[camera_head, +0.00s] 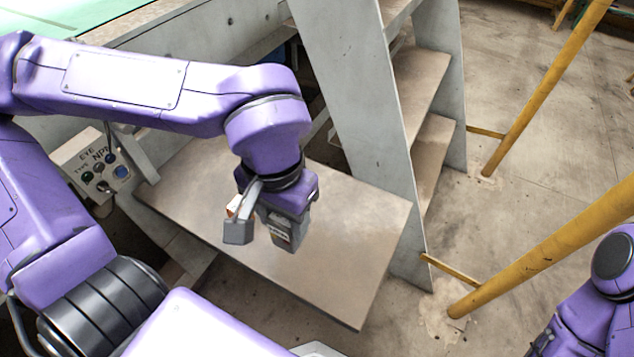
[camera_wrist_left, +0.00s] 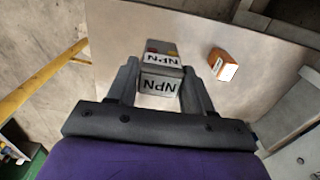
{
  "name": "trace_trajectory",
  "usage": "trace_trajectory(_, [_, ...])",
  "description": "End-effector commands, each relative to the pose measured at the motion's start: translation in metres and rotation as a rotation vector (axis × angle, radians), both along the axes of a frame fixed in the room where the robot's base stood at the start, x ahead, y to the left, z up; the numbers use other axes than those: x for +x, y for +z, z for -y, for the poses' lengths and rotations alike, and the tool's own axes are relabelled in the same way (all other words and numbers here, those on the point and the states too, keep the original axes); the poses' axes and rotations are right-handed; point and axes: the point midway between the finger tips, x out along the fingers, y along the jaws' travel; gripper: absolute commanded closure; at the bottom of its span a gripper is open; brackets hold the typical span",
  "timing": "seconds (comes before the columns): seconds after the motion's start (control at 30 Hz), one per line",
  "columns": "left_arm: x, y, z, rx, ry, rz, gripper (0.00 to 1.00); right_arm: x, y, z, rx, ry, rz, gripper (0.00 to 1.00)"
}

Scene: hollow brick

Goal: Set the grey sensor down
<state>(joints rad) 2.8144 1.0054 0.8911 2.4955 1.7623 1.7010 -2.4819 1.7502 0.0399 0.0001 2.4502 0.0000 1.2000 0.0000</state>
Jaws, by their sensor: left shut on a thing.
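The grey sensor (camera_wrist_left: 158,84) has white labels reading NPN and small red and yellow marks. In the left wrist view it sits between the two fingers of my left gripper (camera_wrist_left: 158,92), which is shut on it. In the head view the left gripper (camera_head: 287,236) points down over the board (camera_head: 360,235), and part of the sensor's pale label shows at its fingers. I cannot tell whether the sensor touches the board. My right gripper is out of view.
An orange and white box (camera_wrist_left: 222,64) lies on the board beside the gripper, mostly hidden in the head view. A button panel (camera_head: 98,168) stands at left. A grey stepped frame (camera_head: 370,110) rises behind; yellow rails (camera_head: 545,245) are at right. The board's right part is clear.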

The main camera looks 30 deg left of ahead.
Motion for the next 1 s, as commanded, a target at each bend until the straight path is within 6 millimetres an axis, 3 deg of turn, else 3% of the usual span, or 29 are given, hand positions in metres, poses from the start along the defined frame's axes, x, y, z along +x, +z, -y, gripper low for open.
trace_trajectory(0.07, [0.014, -0.007, 0.007, 0.006, -0.001, -0.005, 0.88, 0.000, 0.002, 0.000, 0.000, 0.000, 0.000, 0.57])
trace_trajectory(0.1, [0.019, 0.004, 0.009, 0.007, 0.001, -0.006, 0.88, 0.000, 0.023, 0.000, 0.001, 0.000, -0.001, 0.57])
trace_trajectory(0.2, [0.028, 0.005, 0.011, 0.011, 0.006, -0.004, 0.88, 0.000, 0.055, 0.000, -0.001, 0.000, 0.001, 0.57])
trace_trajectory(0.43, [0.035, -0.008, 0.018, 0.002, -0.004, -0.008, 0.88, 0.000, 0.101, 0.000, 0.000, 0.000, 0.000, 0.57])
trace_trajectory(0.5, [0.053, -0.028, 0.027, 0.003, -0.001, -0.003, 0.88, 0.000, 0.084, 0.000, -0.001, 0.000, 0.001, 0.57])
trace_trajectory(0.7, [0.090, -0.060, 0.046, 0.003, -0.002, -0.004, 0.88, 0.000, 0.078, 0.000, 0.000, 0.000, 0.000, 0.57])
trace_trajectory(1.0, [0.117, -0.092, 0.059, 0.000, -0.001, -0.001, 0.88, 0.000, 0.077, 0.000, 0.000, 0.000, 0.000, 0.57])
